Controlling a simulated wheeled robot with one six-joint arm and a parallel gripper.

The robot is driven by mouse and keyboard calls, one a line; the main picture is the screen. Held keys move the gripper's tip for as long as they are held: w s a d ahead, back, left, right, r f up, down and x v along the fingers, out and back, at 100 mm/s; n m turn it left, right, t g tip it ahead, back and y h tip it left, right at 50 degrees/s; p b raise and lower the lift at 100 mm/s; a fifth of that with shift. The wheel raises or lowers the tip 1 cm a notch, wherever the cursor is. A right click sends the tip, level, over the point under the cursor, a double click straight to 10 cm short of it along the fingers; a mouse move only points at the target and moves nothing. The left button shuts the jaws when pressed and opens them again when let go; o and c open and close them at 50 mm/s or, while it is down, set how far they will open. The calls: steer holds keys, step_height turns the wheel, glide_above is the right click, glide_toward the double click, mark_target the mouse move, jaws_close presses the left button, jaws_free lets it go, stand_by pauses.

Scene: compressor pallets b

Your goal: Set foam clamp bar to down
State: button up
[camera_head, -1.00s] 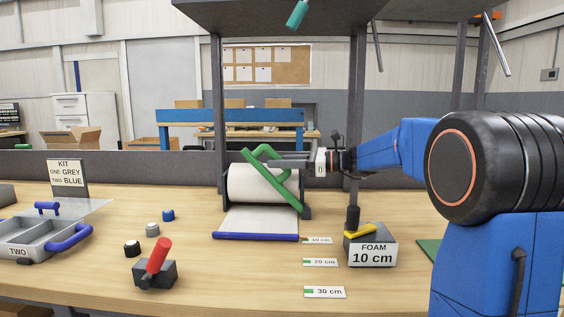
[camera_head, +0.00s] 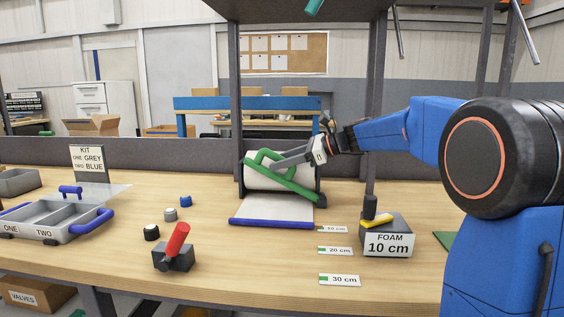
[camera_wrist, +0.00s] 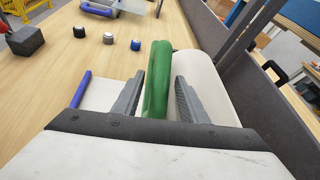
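The foam clamp bar (camera_head: 285,178) is a green tubular frame on the foam feeder in the head view. It slants across the white foam roll (camera_head: 262,180), its lower end toward the right. My gripper (camera_head: 285,162) reaches in from the right, tilted downward, with its fingers at the bar. In the wrist view the green bar (camera_wrist: 157,85) stands between the two grey fingers (camera_wrist: 158,98) of my gripper, with narrow gaps showing on both sides, wider on the right. The fingers look spread around the bar. Any contact deeper between them is hidden.
Foam (camera_head: 270,211) hangs forward to a blue edge bar. A FOAM 10 cm block (camera_head: 387,240) with a yellow lever stands at right. A red-handled lever box (camera_head: 174,257), several small caps and a grey tray (camera_head: 60,232) lie left. Dark posts flank the roll.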

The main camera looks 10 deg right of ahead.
steer(key=v, duration=1.7)
steer(key=shift+d, duration=0.15)
steer(key=shift+s, duration=0.1)
steer(key=shift+c, duration=0.4)
